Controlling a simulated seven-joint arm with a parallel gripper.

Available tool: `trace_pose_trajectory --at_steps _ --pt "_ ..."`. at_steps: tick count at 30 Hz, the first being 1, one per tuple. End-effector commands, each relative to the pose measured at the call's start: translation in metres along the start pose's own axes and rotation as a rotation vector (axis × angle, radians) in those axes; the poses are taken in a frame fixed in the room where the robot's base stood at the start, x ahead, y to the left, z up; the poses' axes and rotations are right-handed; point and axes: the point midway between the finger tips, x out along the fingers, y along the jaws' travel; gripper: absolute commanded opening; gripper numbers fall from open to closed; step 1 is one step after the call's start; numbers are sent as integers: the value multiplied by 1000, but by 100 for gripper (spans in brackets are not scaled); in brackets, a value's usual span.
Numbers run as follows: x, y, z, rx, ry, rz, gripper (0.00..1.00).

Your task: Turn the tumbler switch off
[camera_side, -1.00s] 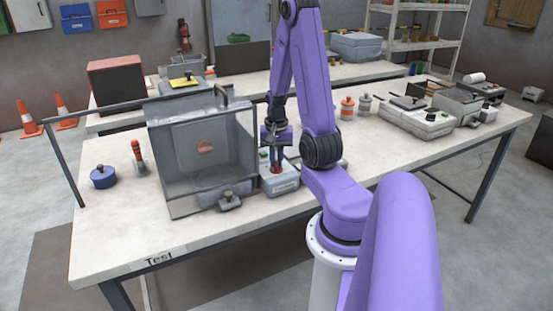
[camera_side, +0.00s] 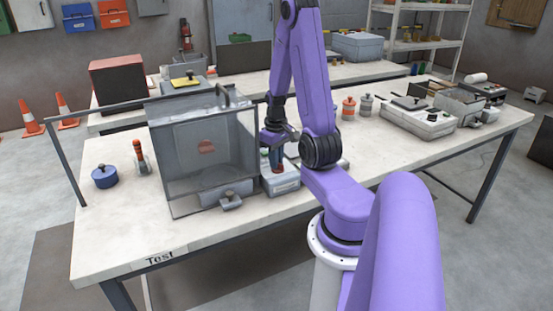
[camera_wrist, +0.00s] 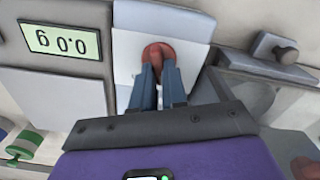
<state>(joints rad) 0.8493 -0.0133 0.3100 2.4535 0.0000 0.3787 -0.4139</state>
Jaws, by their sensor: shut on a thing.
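The tumbler switch (camera_wrist: 158,50) is a red rounded lever on a pale plate (camera_wrist: 128,75) in the wrist view. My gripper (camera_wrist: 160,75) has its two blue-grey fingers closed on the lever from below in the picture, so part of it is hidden. In the side view my gripper (camera_side: 276,162) reaches down to the small grey-blue box (camera_side: 283,184) right of the clear-walled chamber (camera_side: 185,185). The switch is mostly covered by the fingers there, and its on or off position is not clear.
An upside-down display reading 0.0 g (camera_wrist: 60,40) sits left of the switch, and a grey knob (camera_wrist: 275,48) to its right. The chamber stands close on the left in the side view.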

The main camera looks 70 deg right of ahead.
Motion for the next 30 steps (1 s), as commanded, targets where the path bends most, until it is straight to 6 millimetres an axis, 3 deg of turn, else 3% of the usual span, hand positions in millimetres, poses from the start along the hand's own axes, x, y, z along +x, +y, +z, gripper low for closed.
trace_pose_trajectory --at_steps 10,27,28,30 --pt "-1 -1 0 -148 2 1 0" --pt "-1 -1 0 -177 2 1 0" --pt "-1 -1 0 -177 2 1 22" --pt "-1 -1 0 -176 2 1 38"
